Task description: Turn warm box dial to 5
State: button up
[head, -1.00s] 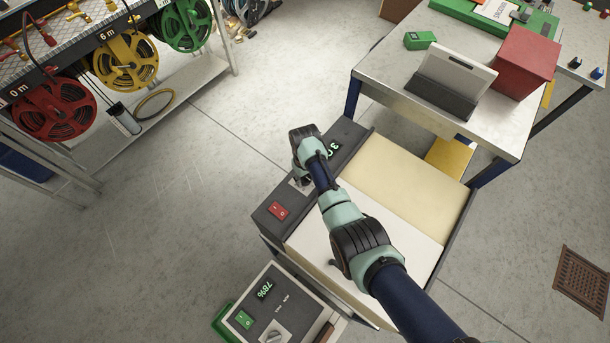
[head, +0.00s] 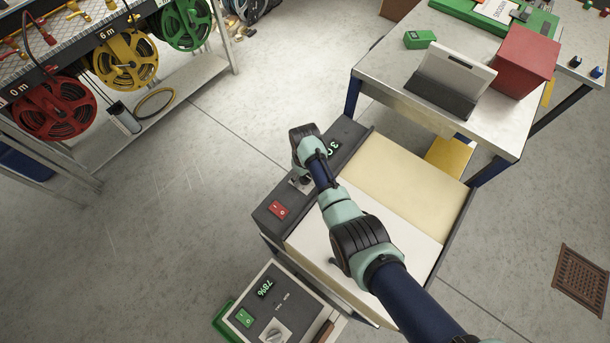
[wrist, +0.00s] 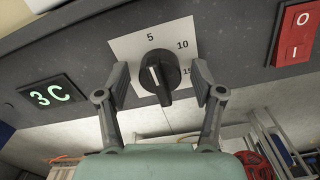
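The warm box (head: 405,185) stands in the middle of the head view, with a dark control panel along its left edge. In the wrist view its black dial (wrist: 158,72) sits on a white plate (wrist: 125,47) marked 5, 10 and 15. A pale line marks the dial's grip; which end points to the scale is hard to tell. My gripper (wrist: 161,78) is open, with one finger on each side of the dial and a visible gap on both sides. In the head view my arm partly hides the dial.
A red rocker switch (wrist: 294,35) is close to the dial on the panel. A second box (head: 280,310) with a 78% display and its own knob stands in front. A metal table (head: 440,110) is behind at right. Hose reels (head: 125,60) hang at left.

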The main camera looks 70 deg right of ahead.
notch_tip(320, 180, up, 12)
dwell(0.6)
dwell(0.5)
